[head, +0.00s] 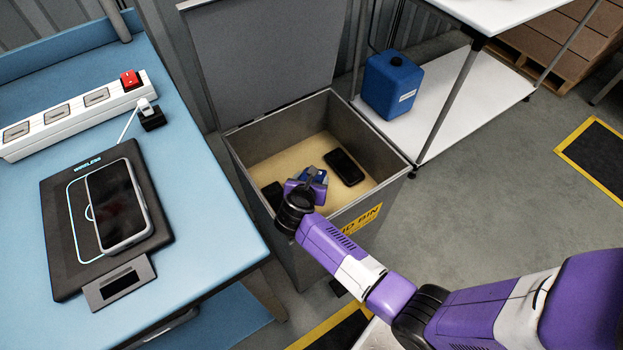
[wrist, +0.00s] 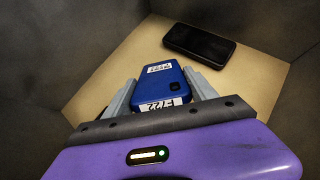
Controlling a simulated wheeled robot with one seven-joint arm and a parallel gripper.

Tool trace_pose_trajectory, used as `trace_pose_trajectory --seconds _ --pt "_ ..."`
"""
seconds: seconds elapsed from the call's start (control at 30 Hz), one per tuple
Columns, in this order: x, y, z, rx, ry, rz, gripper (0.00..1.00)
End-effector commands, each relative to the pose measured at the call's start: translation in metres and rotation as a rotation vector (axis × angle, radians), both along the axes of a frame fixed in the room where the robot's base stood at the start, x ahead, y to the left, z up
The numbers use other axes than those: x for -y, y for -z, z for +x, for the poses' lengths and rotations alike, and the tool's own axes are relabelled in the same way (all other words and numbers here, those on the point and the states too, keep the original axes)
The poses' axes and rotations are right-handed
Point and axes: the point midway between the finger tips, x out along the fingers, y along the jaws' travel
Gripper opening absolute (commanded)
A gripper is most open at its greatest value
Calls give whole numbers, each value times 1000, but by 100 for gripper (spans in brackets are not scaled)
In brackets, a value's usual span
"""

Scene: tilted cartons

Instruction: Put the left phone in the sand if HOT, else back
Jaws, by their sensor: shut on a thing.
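My gripper (head: 310,180) is inside the open grey sand bin (head: 233,160), low over the sand (head: 290,160). In the wrist view its fingers (wrist: 160,88) are shut on the sides of a blue phone (wrist: 166,82) with white labels and a dark camera spot. The blue phone is partly visible in the head view (head: 314,175). I cannot tell whether it touches the sand. Another phone (head: 115,205), dark-screened with a pale edge, lies on the black wireless charging pad (head: 62,258) on the blue table. The pad's small display (head: 120,282) shows no readable text.
A black phone (head: 344,167) lies on the sand near the bin's right wall. A dark shape (head: 272,194) is at the bin's left. The raised lid (head: 265,50) stands behind. A power strip (head: 75,115) is on the table; a blue canister (head: 392,82) stands right.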

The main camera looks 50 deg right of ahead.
Motion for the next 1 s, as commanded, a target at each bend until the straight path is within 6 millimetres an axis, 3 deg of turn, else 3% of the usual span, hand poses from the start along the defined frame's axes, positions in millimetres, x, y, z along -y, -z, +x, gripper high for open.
trace_pose_trajectory --seconds 0.33,0.37,0.5,0.8,1.0 --pt "0 1 0 1 -1 -1 23" --pt "0 1 0 1 -1 -1 67" --pt "0 1 0 1 -1 -1 91" --pt "-1 1 0 -1 -1 0 91" --pt "-15 -14 -9 0 -2 0 91"
